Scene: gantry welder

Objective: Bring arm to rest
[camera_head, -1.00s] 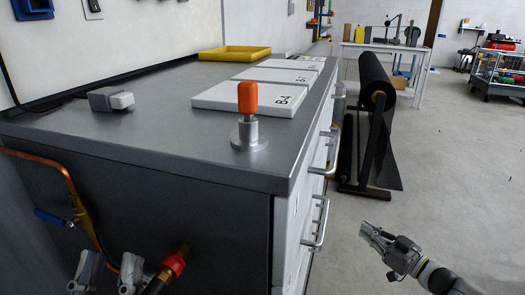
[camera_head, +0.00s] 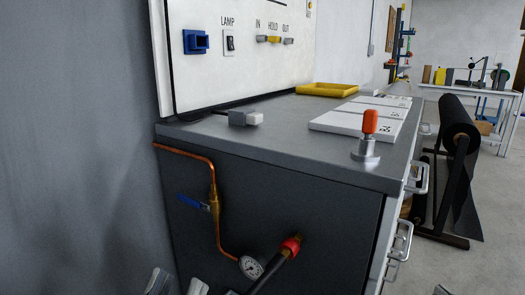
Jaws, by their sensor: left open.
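My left gripper (camera_head: 178,285) shows at the bottom edge, left of centre. Its two grey fingertips stand apart with nothing between them. It is in front of the dark side of the grey workbench (camera_head: 270,190), left of the pressure gauge (camera_head: 251,267) and a black hose with a red collar (camera_head: 290,246). Most of the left arm is below the picture. Only a small grey tip of my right gripper (camera_head: 440,290) shows at the bottom edge, right of the bench drawers; its jaws cannot be made out.
A copper pipe (camera_head: 205,158) with a blue valve lever (camera_head: 192,202) runs down the bench side. On top are an orange-handled tool (camera_head: 370,122), white plates (camera_head: 352,121), a grey block (camera_head: 243,118) and a yellow tray (camera_head: 327,90). A black roll stand (camera_head: 457,150) stands right.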

